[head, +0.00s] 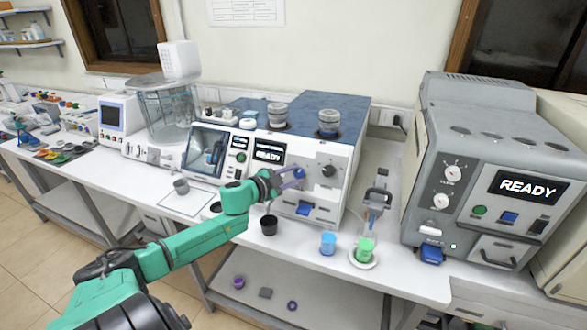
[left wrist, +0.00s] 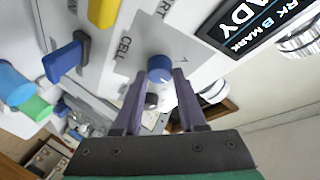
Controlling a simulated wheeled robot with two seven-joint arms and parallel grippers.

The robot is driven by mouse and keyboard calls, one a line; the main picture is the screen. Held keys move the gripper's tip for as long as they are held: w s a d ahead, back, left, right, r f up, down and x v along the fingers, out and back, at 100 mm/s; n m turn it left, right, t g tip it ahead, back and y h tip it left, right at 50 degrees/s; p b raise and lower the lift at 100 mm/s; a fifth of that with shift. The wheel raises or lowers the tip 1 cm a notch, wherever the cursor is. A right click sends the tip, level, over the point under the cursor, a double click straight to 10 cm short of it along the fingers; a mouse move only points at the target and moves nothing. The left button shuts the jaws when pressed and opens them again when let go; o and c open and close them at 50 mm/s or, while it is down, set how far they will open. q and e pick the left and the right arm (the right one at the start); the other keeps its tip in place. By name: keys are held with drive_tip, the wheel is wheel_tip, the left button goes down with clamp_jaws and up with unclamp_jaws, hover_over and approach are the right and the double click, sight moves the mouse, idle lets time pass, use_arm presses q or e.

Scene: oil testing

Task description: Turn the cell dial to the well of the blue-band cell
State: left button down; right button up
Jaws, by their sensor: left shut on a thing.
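My left gripper (head: 298,173) reaches the front panel of the white analyzer (head: 345,150). In the left wrist view its two purple fingers (left wrist: 160,85) are shut around a round blue knob (left wrist: 160,68) with a white pointer line. The panel beside it reads "CELL" and a "1" shows near it, so this is the cell dial. Two grey cylindrical cells, a left one (head: 278,114) and a right one (head: 328,121), stand on the blue analyzer top. My right gripper is out of view.
A black knob (head: 328,170) sits right of my gripper on the same panel. A black cup (head: 269,225), a blue beaker (head: 328,242) and a green beaker (head: 365,250) stand in front. A grey machine reading "READY" (head: 528,187) stands at the right.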

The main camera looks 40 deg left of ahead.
use_arm(q)
drive_tip(key=shift+r+m+g+h+p, duration=0.2)
drive_tip(key=shift+m+p, duration=0.15)
drive_tip(key=shift+m, duration=0.25)
drive_tip(key=shift+r+m+g+h+p, duration=0.1)
drive_tip(key=shift+m+g+p, duration=0.1)
drive_tip(key=shift+m+p, duration=0.3)
drive_tip(key=shift+f+m+g, duration=0.1)
drive_tip(key=shift+m+g, duration=0.2)
drive_tip(key=shift+m, duration=0.4)
drive_tip(key=shift+f, duration=0.1)
drive_tip(key=shift+c, duration=2.4)
unclamp_jaws()
